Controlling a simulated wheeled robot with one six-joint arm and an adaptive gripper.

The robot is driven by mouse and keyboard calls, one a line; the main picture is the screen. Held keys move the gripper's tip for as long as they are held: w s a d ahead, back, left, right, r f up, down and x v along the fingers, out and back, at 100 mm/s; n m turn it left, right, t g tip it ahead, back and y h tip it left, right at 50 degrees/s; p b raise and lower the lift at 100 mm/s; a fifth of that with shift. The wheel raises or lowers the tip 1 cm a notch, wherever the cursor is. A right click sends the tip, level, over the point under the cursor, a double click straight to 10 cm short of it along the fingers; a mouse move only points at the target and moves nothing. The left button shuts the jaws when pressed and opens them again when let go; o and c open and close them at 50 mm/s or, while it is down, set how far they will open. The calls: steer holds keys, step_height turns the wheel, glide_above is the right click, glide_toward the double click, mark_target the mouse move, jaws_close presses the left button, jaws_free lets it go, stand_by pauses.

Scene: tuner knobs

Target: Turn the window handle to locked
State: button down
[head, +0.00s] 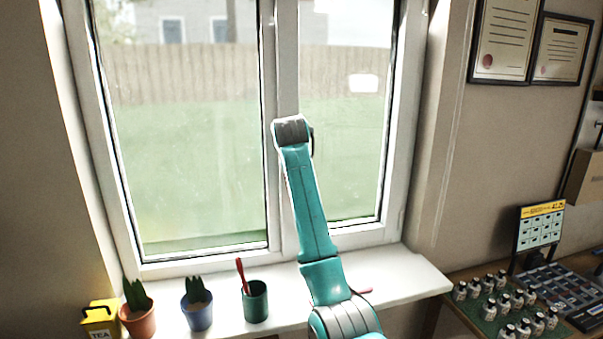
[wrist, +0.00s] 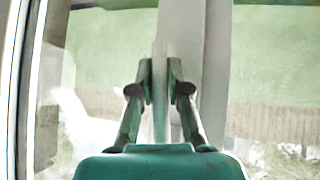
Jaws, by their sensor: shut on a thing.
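The white two-pane window (head: 287,60) fills the middle of the head view, with a central upright between its panes. My teal arm reaches up in front of this upright, and its end hides the window handle in the head view. In the wrist view my gripper (wrist: 160,84) has its two fingers close together on either side of a narrow pale strip, the window handle (wrist: 160,115). The fingers are shut on it. The handle runs roughly along the central upright in the wrist view. Its full shape and exact angle are hard to tell.
On the white sill (head: 415,277) stand a yellow tea tin (head: 100,318), two potted plants (head: 137,315) (head: 197,310) and a green cup (head: 256,302) with a red item in it. A bench with small jars (head: 490,300) is at right. Framed papers (head: 505,40) hang above.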

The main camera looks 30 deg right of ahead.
steer(key=shift+w+a+m+y, duration=0.15)
steer(key=shift+a+m+y, duration=0.15)
steer(key=shift+a+y, duration=0.25)
steer(key=c, duration=1.1)
jaws_free()
steer(key=v, duration=1.2)
steer(key=shift+f, duration=0.1)
